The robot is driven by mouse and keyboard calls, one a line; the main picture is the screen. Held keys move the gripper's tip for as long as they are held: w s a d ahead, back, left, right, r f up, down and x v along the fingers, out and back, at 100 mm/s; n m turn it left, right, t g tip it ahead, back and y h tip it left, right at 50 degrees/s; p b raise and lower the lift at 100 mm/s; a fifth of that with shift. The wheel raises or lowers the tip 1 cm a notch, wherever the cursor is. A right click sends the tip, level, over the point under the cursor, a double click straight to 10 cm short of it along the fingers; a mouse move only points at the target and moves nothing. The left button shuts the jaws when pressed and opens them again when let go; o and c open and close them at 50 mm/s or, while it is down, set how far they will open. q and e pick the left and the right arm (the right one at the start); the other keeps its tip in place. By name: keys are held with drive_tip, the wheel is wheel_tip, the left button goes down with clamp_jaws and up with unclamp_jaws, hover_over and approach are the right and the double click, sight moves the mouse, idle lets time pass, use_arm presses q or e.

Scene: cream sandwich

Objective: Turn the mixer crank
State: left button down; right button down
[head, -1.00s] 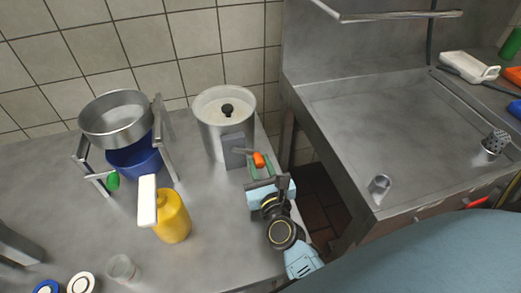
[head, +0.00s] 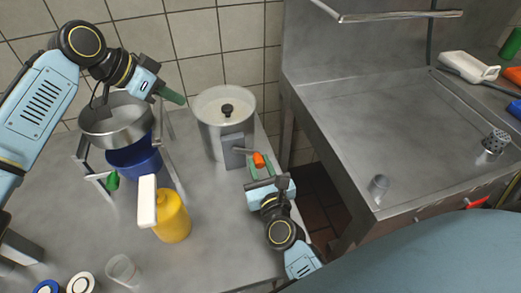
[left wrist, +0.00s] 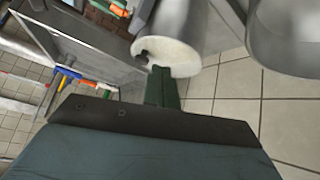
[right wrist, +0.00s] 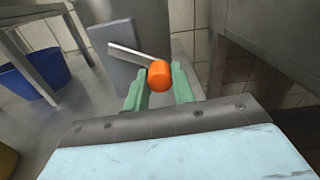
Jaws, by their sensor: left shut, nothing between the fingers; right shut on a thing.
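The mixer (head: 212,134) is a steel pot with white content and a black knob on top, standing near the back wall. Its crank, a short metal bar with an orange handle (head: 259,160), sticks out from the grey box on its front. My right gripper (head: 260,165) is at the crank, with its green fingers shut around the orange handle; the right wrist view shows the handle (right wrist: 159,75) between the fingertips.
A steel sink (head: 390,110) lies to the right, across a gap.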

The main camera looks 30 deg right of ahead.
use_arm(q)
drive_tip(key=s+d+f+m+g+y, duration=0.1)
drive_tip(key=s+d+f+m, duration=0.15)
drive_tip(key=s+d, duration=0.3)
drive_tip(key=s+d+f+m+g, duration=0.1)
drive_tip(key=s+d+m, duration=0.2)
drive_tip(key=s+d, duration=0.25)
use_arm(e)
drive_tip(key=shift+w+r, duration=0.1)
drive_tip(key=shift+r, duration=0.05)
use_arm(q)
hover_over(260, 159)
drive_tip(key=d, duration=0.3)
wheel_tip(260, 159, down, 8)
drive_tip(key=shift+s+a+f, duration=0.1)
drive_tip(key=shift+a+f, duration=0.9)
drive_tip(key=shift+a, duration=0.05)
drive_tip(key=shift+a+f, duration=0.4)
drive_tip(key=shift+f, duration=0.1)
